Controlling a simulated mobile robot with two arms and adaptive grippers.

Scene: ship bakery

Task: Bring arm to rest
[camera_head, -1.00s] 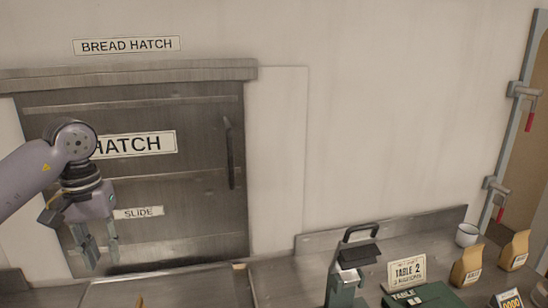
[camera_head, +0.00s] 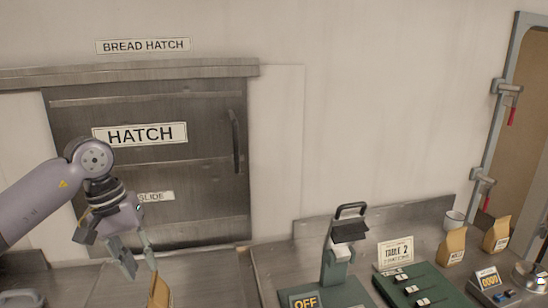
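My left gripper (camera_head: 135,262) hangs at the lower left of the head view, in front of the metal hatch door (camera_head: 205,190). Its two fingers point down and are spread apart, with nothing seen between them. A brown paper bag (camera_head: 160,292) shows just below and right of the fingertips, cut by the bottom edge. My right gripper is not in view.
A metal counter (camera_head: 215,275) runs along the wall. A doorway is at far right.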

